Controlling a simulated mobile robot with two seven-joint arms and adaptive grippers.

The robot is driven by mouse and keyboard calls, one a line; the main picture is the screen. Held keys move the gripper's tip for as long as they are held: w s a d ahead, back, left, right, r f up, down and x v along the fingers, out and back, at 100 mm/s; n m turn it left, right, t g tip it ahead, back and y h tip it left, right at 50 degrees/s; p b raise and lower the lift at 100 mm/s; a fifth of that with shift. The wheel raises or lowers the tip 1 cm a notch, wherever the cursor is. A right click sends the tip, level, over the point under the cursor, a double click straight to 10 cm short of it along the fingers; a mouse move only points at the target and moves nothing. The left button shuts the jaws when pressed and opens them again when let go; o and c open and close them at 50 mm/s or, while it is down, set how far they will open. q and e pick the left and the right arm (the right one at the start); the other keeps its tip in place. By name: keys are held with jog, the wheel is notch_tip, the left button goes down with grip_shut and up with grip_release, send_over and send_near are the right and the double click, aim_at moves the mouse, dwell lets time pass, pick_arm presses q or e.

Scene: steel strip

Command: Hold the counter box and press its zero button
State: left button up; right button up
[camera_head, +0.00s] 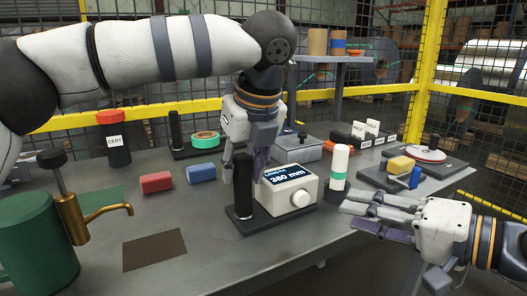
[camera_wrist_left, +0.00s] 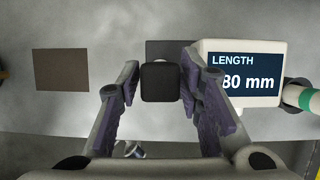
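The counter box (camera_head: 285,190) is a white box with a dark display reading "LENGTH 380 mm" and a round white button (camera_head: 301,198) on its front. A black upright post (camera_head: 243,188) stands beside the box on a dark base plate (camera_head: 258,222). My left gripper (camera_head: 245,172) points down over the post, open, one finger on each side. In the left wrist view, the post's square top (camera_wrist_left: 160,82) sits between the fingers with narrow gaps; the button is at the lower edge of the box (camera_wrist_left: 245,95). My right gripper (camera_head: 350,214) is right of the box, fingers apart and empty, pointing left.
A white and green cylinder (camera_head: 339,165) stands just right of the box, near my right gripper. A yellow fence surrounds the back.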

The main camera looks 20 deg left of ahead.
pick_arm(q)
jog(key=x, duration=0.4)
grip_shut()
jog(key=shift+f, duration=0.1)
pick_arm(e)
jog(key=shift+s+r, duration=0.1)
jog(key=shift+r, duration=0.05)
dwell(1.2)
jog(key=shift+s+a, duration=0.1)
jog(key=shift+s, duration=0.1)
jog(key=c, duration=0.4)
jog(key=s, duration=0.1)
jog(key=s+m+y, duration=0.1)
jog(key=s, duration=0.1)
jog(key=s+a+m, duration=0.1)
jog(key=shift+s+f+t+y, duration=0.2)
jog(key=shift+f+t+y, duration=0.1)
jog(key=shift+t+y, duration=0.1)
grip_shut()
jog(key=d+m+t, duration=0.1)
jog(key=s+d+f+m+t+h, duration=0.1)
jog(key=m+t, duration=0.1)
jog(key=d+m+t+h, duration=0.1)
jog(key=m, duration=0.1)
jog(key=shift+s+d+f, duration=0.15)
jog(key=shift+s+f, duration=0.15)
jog(key=shift+f, duration=0.1)
